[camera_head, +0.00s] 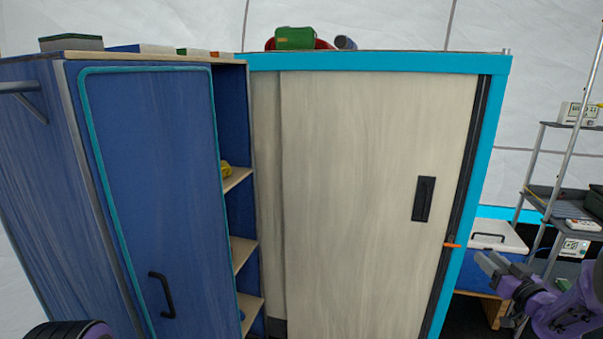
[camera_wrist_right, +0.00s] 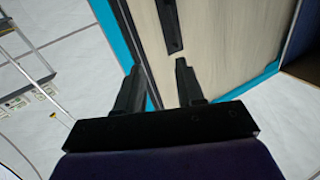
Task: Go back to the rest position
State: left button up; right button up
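My right gripper (camera_head: 487,263) is at the lower right of the head view, in front of the blue cooler and right of the tall cabinet's turquoise frame. In the right wrist view my right gripper (camera_wrist_right: 160,68) has its two dark fingers apart, with nothing between them. The sliding-door cabinet (camera_wrist_right: 215,50) shows beyond the fingers. My left gripper is out of view; only a dark and purple part of my left arm shows at the bottom left of the head view.
A blue cabinet (camera_head: 150,200) with a shut door and open side shelves stands left. The sliding-door cabinet (camera_head: 370,190) stands in the middle, an orange catch (camera_head: 452,245) on its right edge. A cooler (camera_head: 497,236) and a metal rack (camera_head: 545,190) are at the right.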

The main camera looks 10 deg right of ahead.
jog(key=s+a+f+m+g+h, duration=0.25)
jog(key=s+a+f, duration=0.35)
jog(key=f, duration=0.4)
jog(key=s+a+f+m+g+h, duration=0.2)
jog(key=s+a+f+m+g, duration=0.3)
jog(key=f, duration=0.5)
jog(key=s+a+f+g, duration=0.2)
jog(key=s+a+f, duration=0.2)
jog(key=s, duration=0.5)
jog(key=s+a+f+n+g, duration=0.1)
jog(key=s+a+f+g, duration=0.2)
jog(key=s, duration=0.7)
jog(key=s+a+f+g+y, duration=0.1)
jog(key=s+a+f+g, duration=0.1)
jog(key=s+a+f, duration=0.3)
jog(key=s+a, duration=0.1)
jog(key=s, duration=0.3)
jog(key=shift+s+a+f+n, duration=0.25)
jog(key=shift+s+a+n, duration=0.1)
